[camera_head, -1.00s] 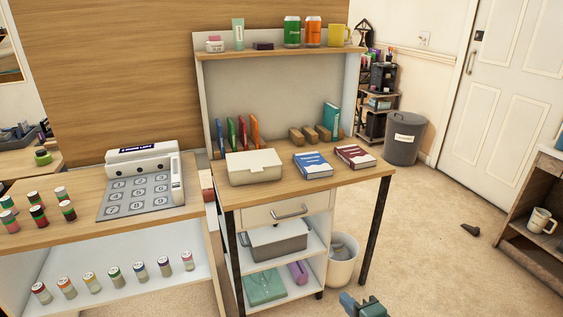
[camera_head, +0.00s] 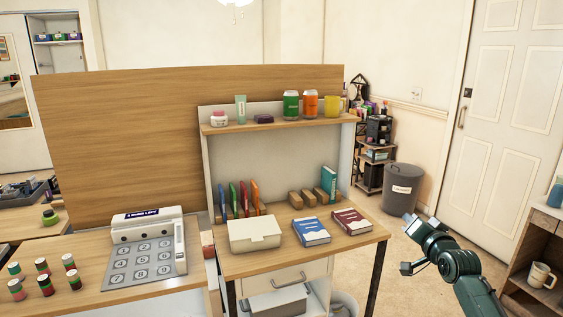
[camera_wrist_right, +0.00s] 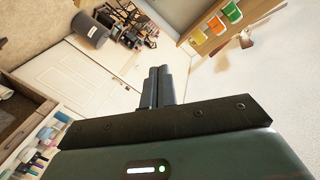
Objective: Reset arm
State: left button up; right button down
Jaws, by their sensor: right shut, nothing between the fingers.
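My right gripper (camera_head: 410,222) is in the head view, right of the desk and in front of the grey bin and the door. Its dark green arm comes in from the lower right. In the right wrist view the two fingers (camera_wrist_right: 158,78) lie side by side, shut, with nothing between them. The gripper is in free air, apart from the desk. My left gripper is not in view.
A wooden desk (camera_head: 340,246) with a hutch holds a cream box (camera_head: 254,235), a blue book (camera_head: 311,232) and a red book (camera_head: 351,222). A grey bin (camera_head: 402,188) stands near the white door (camera_head: 505,135). A wooden shelf with a mug (camera_head: 541,275) is at right.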

jog(key=s+a+f+n+g, duration=0.1)
jog(key=s+a+f+n, duration=0.35)
jog(key=s+f, duration=0.4)
jog(key=s+a+f+n+g, duration=0.2)
jog(key=s+a+f+n, duration=0.3)
jog(key=s+f, duration=0.4)
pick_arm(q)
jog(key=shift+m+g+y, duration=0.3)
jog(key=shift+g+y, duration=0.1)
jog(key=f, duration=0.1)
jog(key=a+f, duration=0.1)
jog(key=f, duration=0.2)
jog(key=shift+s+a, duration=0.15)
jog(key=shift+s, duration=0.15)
pick_arm(e)
jog(key=s+a+f+g+y, duration=0.1)
jog(key=s+a+f, duration=0.1)
jog(key=s, duration=0.5)
jog(key=s+a+f+g, duration=0.1)
jog(key=s+a+f, duration=0.2)
jog(key=s, duration=0.4)
jog(key=s+a+f+g+y, duration=0.1)
jog(key=s+a, duration=0.3)
jog(key=s, duration=0.4)
jog(key=shift+f+y, duration=0.3)
jog(key=shift+f, duration=0.6)
